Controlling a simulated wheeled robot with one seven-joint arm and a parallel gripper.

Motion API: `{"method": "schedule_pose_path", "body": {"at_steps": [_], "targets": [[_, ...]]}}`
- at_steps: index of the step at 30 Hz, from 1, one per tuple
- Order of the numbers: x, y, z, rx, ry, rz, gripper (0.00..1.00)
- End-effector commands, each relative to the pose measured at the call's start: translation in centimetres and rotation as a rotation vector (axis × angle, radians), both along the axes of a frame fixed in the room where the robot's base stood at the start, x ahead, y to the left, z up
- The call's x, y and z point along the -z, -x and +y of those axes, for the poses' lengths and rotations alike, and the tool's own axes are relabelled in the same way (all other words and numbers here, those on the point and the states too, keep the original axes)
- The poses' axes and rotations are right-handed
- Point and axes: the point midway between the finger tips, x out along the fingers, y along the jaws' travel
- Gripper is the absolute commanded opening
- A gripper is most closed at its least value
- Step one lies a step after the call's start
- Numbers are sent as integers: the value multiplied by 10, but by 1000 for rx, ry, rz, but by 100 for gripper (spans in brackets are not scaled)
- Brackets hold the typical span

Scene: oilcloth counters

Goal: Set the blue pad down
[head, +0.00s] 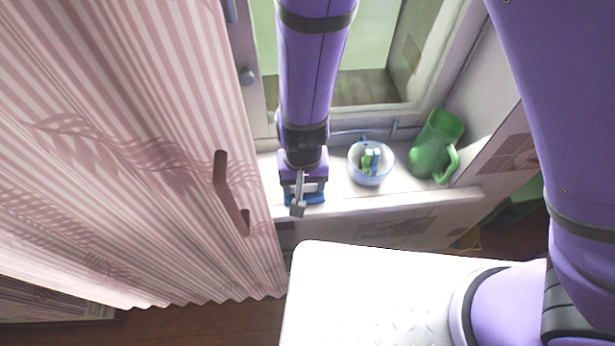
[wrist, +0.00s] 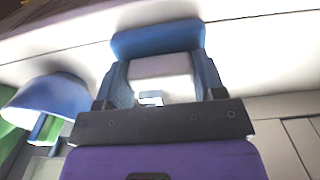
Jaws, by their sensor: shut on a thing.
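The blue pad (head: 312,198) shows at the end of my gripper (head: 304,190), over the front part of the white window sill (head: 345,207). In the wrist view the blue pad (wrist: 158,38) lies across the far end of my gripper (wrist: 160,62), at the tips of its two fingers. My gripper is shut on the pad. Part of the pad is hidden by my gripper in the head view. I cannot tell whether the pad touches the sill.
A pale blue bowl (head: 356,174) with green, white and blue pieces in it stands just right of my gripper. A green jug (head: 432,150) stands farther right on the sill. A white surface (head: 370,300) is in front.

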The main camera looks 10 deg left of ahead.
Motion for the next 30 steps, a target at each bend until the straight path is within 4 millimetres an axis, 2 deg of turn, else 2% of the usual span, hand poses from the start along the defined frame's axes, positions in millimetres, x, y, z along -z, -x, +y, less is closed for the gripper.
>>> {"method": "schedule_pose_path", "body": {"at_steps": [5,6,9,20,23,30], "targets": [[2,0,0,1,1,1,41],[2,0,0,1,0,0,70],[2,0,0,1,0,0,89],[-3,-1,0,0,-1,-1,89],[-13,0,1,-1,-3,-2,89],[-56,0,1,-2,-5,-3,89]]}}
